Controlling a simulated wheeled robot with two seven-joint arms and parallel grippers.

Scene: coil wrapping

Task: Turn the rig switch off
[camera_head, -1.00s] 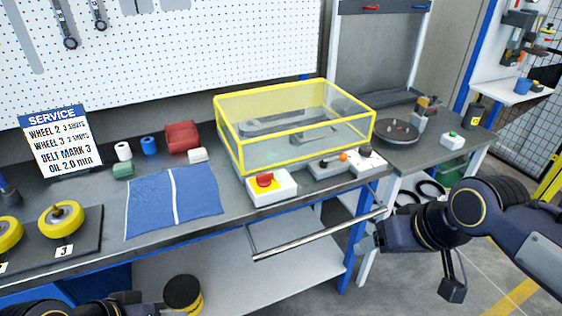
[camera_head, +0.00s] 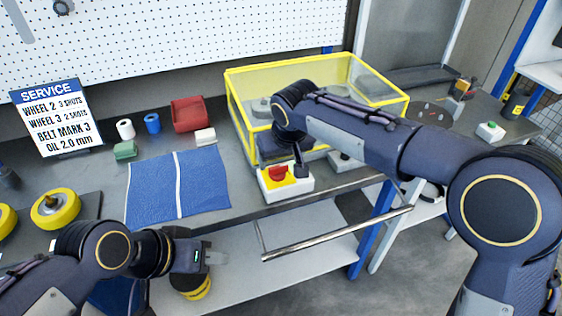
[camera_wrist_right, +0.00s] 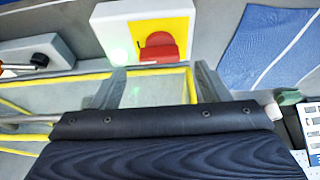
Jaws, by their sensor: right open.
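The rig switch is a white box (camera_head: 287,186) with a yellow plate and a red knob (camera_head: 277,173), at the bench's front edge before the yellow-framed guard. In the right wrist view the red knob (camera_wrist_right: 159,46) is just beyond my open, empty fingers (camera_wrist_right: 158,82), in line with the space between them. In the head view my right gripper (camera_head: 300,168) points down at the switch, beside the knob; contact cannot be told. My left gripper (camera_head: 216,257) is in front of the bench, away from the switch; its finger gap is unclear.
The clear guard box with yellow edges (camera_head: 240,72) stands right behind the switch. A metal rail (camera_head: 340,233) runs along the bench front. A blue cloth (camera_head: 205,185) lies left of the switch. A small control box (camera_head: 345,162) is partly hidden by my right arm.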

